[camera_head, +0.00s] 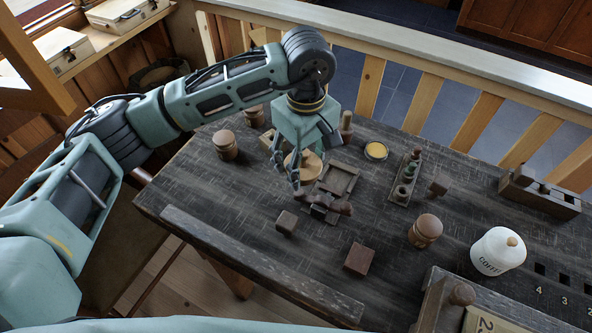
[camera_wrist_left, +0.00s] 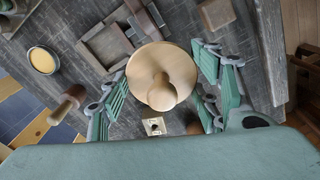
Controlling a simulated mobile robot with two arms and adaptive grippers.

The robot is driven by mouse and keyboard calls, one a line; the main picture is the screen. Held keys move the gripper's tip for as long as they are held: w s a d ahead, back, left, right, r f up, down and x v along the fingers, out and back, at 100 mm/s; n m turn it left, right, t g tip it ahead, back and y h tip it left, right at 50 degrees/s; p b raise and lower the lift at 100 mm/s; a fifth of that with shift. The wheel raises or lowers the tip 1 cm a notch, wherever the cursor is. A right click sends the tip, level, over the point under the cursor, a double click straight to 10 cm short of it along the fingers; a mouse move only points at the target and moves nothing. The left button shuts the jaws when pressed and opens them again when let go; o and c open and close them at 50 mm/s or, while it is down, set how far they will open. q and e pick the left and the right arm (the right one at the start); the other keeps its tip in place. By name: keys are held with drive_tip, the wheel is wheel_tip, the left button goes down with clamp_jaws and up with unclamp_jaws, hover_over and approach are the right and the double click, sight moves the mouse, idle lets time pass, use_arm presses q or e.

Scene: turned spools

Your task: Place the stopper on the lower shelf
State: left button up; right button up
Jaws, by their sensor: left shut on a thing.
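A pale wooden stopper (camera_wrist_left: 160,78), a round disc with a knob, sits between the finger pads of my left gripper (camera_wrist_left: 163,92) in the left wrist view. That gripper is shut on it. In the head view the stopper (camera_head: 311,168) shows partly behind the fingers of my left gripper (camera_head: 304,160), over the back left part of the dark table. Which surface is the lower shelf is not clear; a wooden ledge with pale cases (camera_head: 70,52) is at the upper left. My right gripper is not in view.
The dark table (camera_head: 215,205) holds a shallow wooden tray (camera_head: 340,178), a tin with yellow contents (camera_head: 376,150), a turned brown jar (camera_head: 425,230), a white lidded canister (camera_head: 497,250) and dark blocks (camera_head: 359,257). A slatted railing (camera_head: 425,100) runs behind.

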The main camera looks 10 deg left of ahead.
use_arm(q)
drive_tip(key=shift+w+f, duration=0.1)
drive_tip(key=w+a+f+p, duration=0.1)
drive_tip(key=a+f, duration=0.1)
drive_tip(key=a, duration=0.1)
drive_tip(key=w+a+f+p, duration=0.1)
drive_tip(key=a+f+p, duration=0.1)
drive_tip(key=a, duration=0.2)
drive_tip(key=w+a+f+p, duration=0.1)
drive_tip(key=a+f, duration=0.1)
drive_tip(key=a, duration=0.1)
drive_tip(key=shift+w+a+f, duration=0.35)
drive_tip(key=shift+f, duration=0.05)
wheel_tip(320, 180, down, 3)
drive_tip(key=shift+f+p, duration=0.1)
drive_tip(key=shift+p, duration=0.9)
drive_tip(key=shift+f, duration=0.45)
drive_tip(key=shift+f+b, duration=0.2)
drive_tip(key=shift+b, duration=0.1)
drive_tip(key=o, duration=1.3)
drive_tip(key=shift+o, duration=0.2)
drive_tip(key=shift+r, duration=0.2)
